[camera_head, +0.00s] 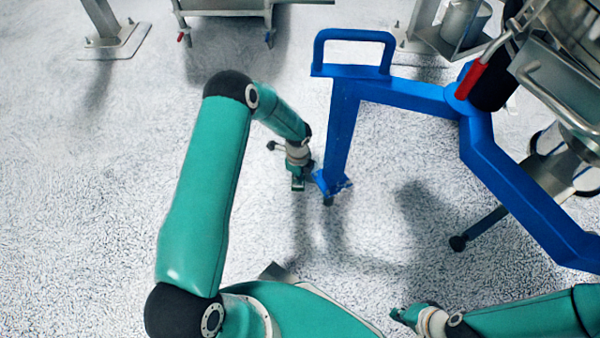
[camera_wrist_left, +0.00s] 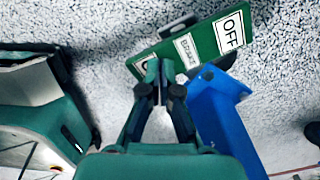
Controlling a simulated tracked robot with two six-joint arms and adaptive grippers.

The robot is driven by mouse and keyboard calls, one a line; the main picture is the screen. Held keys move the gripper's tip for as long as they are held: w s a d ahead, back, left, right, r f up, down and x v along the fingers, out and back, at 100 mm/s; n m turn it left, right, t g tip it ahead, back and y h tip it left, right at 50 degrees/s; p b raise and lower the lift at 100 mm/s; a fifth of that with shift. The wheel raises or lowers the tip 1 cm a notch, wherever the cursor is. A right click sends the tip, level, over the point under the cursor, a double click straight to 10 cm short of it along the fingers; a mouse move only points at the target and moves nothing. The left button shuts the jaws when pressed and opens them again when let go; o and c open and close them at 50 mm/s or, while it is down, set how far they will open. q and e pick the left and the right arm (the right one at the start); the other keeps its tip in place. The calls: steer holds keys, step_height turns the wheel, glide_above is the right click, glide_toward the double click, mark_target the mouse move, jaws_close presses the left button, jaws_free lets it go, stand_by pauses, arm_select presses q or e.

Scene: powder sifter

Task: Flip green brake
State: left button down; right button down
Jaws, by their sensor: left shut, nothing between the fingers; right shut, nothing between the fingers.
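The green brake (camera_wrist_left: 207,45) is a flat plate with an "OFF" label, a middle label that seems to read "BRAKE", and another label partly hidden. It sits at the end of the blue frame leg (camera_wrist_left: 225,125). In the wrist view, my left gripper (camera_wrist_left: 160,85) is shut and empty, its fingertips overlapping the plate's lower left part. I cannot tell whether they touch it. In the head view, my left gripper (camera_head: 298,182) is low, just left of the leg's foot, where the brake is hard to make out. My right gripper (camera_head: 400,316) is shut and empty at bottom right, far from the brake.
The blue frame (camera_head: 343,125) has a loop handle (camera_head: 355,35) at its far corner and carries metal machinery with a red-grip lever (camera_head: 471,80) at the right. A metal cart (camera_head: 222,8) stands at the back.

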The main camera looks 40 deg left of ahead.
arm_select(q)
steer(key=shift+f, duration=0.2)
steer(key=shift+r+p, duration=2.4)
steer(key=shift+r, duration=1.15)
